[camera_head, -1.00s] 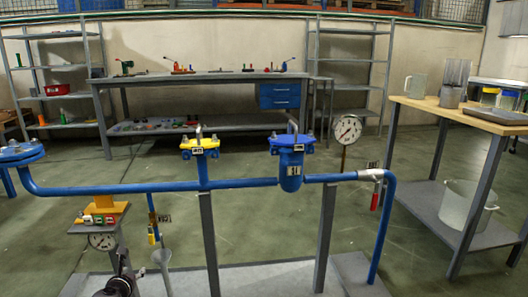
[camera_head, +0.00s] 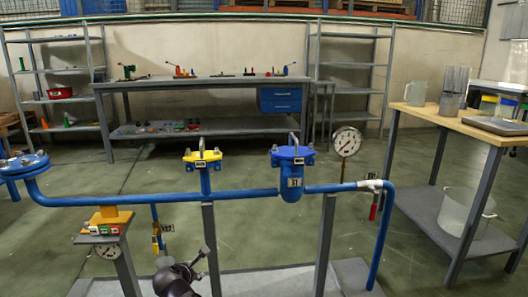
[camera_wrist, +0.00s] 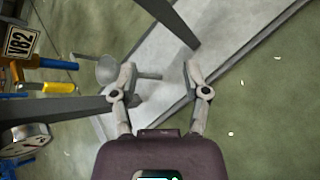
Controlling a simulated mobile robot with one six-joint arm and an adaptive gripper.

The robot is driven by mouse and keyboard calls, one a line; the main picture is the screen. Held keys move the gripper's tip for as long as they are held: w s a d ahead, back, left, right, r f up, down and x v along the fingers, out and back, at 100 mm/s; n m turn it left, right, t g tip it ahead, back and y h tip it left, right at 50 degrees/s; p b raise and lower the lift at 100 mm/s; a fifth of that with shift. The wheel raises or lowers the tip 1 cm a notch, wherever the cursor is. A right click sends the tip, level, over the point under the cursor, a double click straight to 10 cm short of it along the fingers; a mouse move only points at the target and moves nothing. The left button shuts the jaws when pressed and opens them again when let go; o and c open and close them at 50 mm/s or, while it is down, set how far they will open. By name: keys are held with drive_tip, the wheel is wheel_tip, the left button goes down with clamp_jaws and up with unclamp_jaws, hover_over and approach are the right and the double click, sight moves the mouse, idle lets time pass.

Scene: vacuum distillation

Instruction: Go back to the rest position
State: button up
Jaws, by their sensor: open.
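My gripper (camera_wrist: 160,70) is open and empty in the wrist view, its two fingers apart above the grey base plate (camera_wrist: 165,50) and the green floor.
The pipe carries a yellow-topped valve (camera_head: 203,156), a blue vessel (camera_head: 292,178) and a dial gauge (camera_head: 347,142). Grey posts (camera_head: 212,250) hold it up. A wooden-topped table (camera_head: 452,121) stands right, a long workbench (camera_head: 200,83) behind. Open floor lies between.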

drive_tip(key=s+d+r+m+g+h+p, duration=0.1)
drive_tip(key=d+m+g+p, duration=0.2)
drive_tip(key=d+m, duration=0.6)
drive_tip(key=s+d+r+m+g+h+p, duration=0.1)
drive_tip(key=d+r+m+g+p, duration=0.2)
drive_tip(key=d, duration=1.1)
drive_tip(key=s+d+r+m+g+y+p, duration=0.2)
drive_tip(key=s+d+m+p, duration=0.3)
drive_tip(key=d+m, duration=0.3)
drive_tip(key=s+d+r+m+g+y+p, duration=0.2)
drive_tip(key=s+d+m+g+p, duration=0.15)
drive_tip(key=s+d+m, duration=0.35)
wheel_tip(320, 180, up, 38)
drive_tip(key=w+p, duration=0.1)
drive_tip(key=p, duration=3.7)
drive_tip(key=shift+w+d+m+t, duration=0.3)
drive_tip(key=shift+w+t, duration=0.1)
drive_tip(key=shift+t, duration=0.05)
drive_tip(key=shift+s+f, duration=0.1)
drive_tip(key=shift+s, duration=0.05)
